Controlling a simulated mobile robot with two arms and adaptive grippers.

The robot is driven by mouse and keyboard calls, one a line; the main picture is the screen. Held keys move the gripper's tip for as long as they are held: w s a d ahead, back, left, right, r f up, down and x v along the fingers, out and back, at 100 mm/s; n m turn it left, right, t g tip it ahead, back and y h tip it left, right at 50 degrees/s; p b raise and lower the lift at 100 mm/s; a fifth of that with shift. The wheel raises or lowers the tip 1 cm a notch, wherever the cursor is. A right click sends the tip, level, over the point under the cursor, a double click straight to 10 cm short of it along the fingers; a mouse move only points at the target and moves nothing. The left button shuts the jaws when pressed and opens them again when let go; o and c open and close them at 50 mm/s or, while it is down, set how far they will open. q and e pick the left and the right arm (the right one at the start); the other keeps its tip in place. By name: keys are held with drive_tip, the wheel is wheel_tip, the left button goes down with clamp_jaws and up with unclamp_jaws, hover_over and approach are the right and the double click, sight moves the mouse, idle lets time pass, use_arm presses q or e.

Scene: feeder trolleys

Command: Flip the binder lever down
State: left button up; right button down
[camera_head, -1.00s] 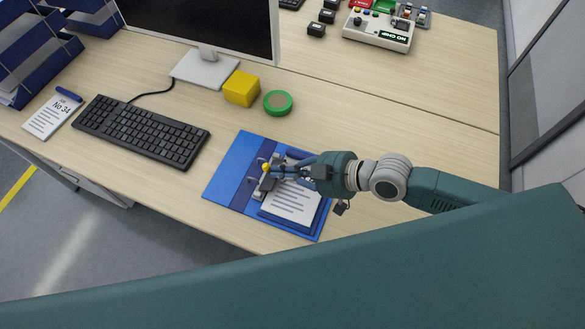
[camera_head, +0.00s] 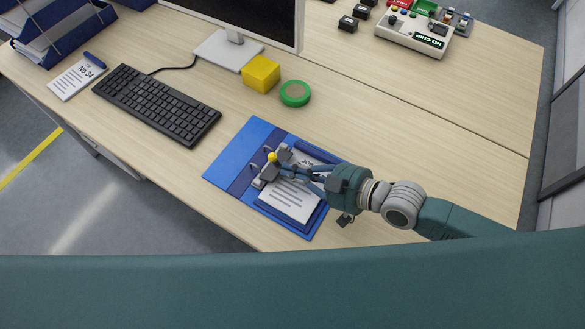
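An open blue binder (camera_head: 228,162) lies on the desk, with printed sheets (camera_head: 287,203) on its right side. The binder lever shows as a small yellow knob (camera_head: 272,157) at the metal ring mechanism near the spine. My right gripper (camera_head: 277,164) reaches in from the right, low over the sheets, with its fingertips at the lever. Its two grey fingertips look apart, one to each side just behind the knob. The fingers hide most of the lever's arm and part of the rings, so contact is unclear. My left gripper is out of view.
A yellow block (camera_head: 261,74) and a green tape roll (camera_head: 295,93) sit behind the binder. A black keyboard (camera_head: 156,105), notepad (camera_head: 76,77) and monitor stand (camera_head: 229,50) are to the left. The desk's front edge is close to the binder.

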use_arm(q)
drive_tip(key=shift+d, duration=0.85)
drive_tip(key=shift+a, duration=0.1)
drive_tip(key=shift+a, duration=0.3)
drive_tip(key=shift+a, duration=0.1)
